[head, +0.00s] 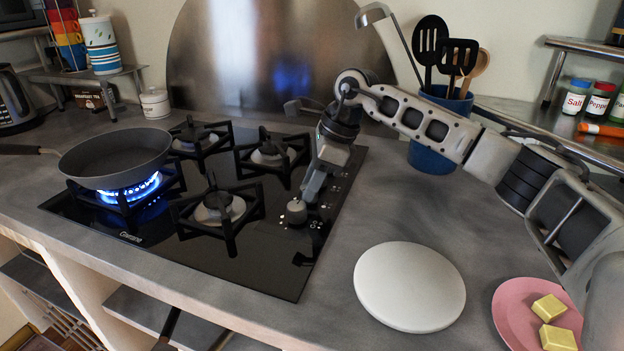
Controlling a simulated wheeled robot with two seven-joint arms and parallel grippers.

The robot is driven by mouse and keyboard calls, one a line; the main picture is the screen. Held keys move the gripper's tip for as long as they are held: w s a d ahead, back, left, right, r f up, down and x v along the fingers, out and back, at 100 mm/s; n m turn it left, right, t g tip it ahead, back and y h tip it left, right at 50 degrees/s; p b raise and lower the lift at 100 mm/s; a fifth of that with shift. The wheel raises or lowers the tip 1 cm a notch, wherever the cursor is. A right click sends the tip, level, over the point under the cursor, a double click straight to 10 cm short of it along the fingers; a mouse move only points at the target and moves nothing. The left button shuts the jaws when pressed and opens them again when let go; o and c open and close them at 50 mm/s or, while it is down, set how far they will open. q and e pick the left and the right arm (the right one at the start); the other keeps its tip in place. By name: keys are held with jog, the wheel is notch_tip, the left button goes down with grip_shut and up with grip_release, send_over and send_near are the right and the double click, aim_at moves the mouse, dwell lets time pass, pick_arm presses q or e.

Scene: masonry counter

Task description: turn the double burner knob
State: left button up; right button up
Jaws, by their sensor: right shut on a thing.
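The black glass gas hob (268,262) has a row of knobs along its right side, partly hidden by my right arm. My right gripper (304,202) points down at this side and is shut on a grey knob (297,212) near the front of the row. I cannot tell from its markings which burner this knob serves. The front-left burner (130,190) burns with a blue flame under a dark frying pan (115,157). The other burners show no flame. My left gripper is not in view.
A white round plate (410,287) and a pink plate (507,312) with yellow pieces lie right of the hob. A blue utensil pot (432,158) stands behind my right arm. The pan's handle (22,150) points left. Spice jars (577,97) stand at the right.

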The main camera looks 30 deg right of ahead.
jog(key=shift+n, duration=0.4)
jog(key=o, duration=1)
jog(key=shift+r, duration=0.1)
jog(key=v, duration=1.5)
jog(key=shift+d+r, duration=0.25)
jog(key=shift+r, duration=0.1)
jog(key=shift+w, duration=0.1)
